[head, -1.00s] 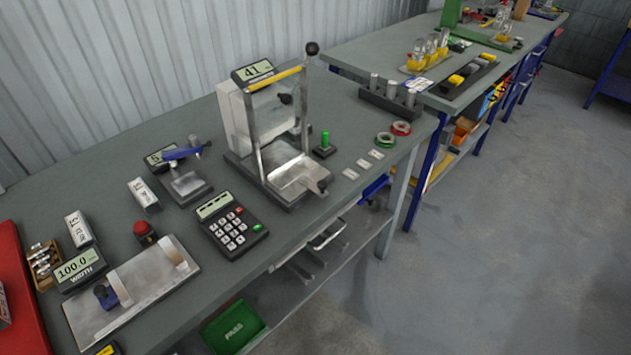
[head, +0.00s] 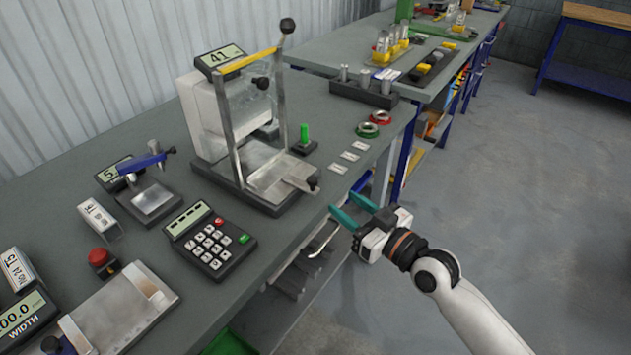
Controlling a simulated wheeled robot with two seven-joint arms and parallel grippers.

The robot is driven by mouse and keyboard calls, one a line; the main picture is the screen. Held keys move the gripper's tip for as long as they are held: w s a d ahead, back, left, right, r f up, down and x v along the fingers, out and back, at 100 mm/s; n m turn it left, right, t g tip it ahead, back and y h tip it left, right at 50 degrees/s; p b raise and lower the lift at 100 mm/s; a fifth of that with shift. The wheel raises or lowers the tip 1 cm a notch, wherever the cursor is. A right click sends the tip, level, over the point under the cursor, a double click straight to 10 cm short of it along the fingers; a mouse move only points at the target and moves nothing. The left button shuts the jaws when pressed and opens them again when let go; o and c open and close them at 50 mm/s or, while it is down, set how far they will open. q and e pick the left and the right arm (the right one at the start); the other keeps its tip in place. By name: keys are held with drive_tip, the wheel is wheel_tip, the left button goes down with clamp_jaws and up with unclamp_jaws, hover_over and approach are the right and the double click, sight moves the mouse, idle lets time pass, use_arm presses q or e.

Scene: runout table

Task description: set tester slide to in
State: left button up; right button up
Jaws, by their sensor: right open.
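The tester (head: 213,115) stands on the grey bench, a pale box with a display reading 41 and an upright metal frame with a yellow bar. Its metal slide (head: 280,172) lies low at the front, sticking out of the frame toward the bench's front edge. A dark knob (head: 312,183) is at the slide's outer end. My right gripper (head: 345,205) is open and empty, with teal fingers pointing at the bench. It is just right of and nearer than the knob, apart from it. My left gripper is not in view.
A keypad (head: 210,240) sits left of the tester, and a green post (head: 304,135) on a black base sits right of it. Small white labels (head: 349,156) and red and green rings (head: 381,117) lie farther right. Floor in front is free.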

sight(317, 183)
drive_tip(key=x, duration=1)
drive_tip(key=shift+w+a+p, duration=0.2)
drive_tip(key=shift+a+p, duration=0.05)
drive_tip(key=shift+p, duration=0.15)
clamp_jaws()
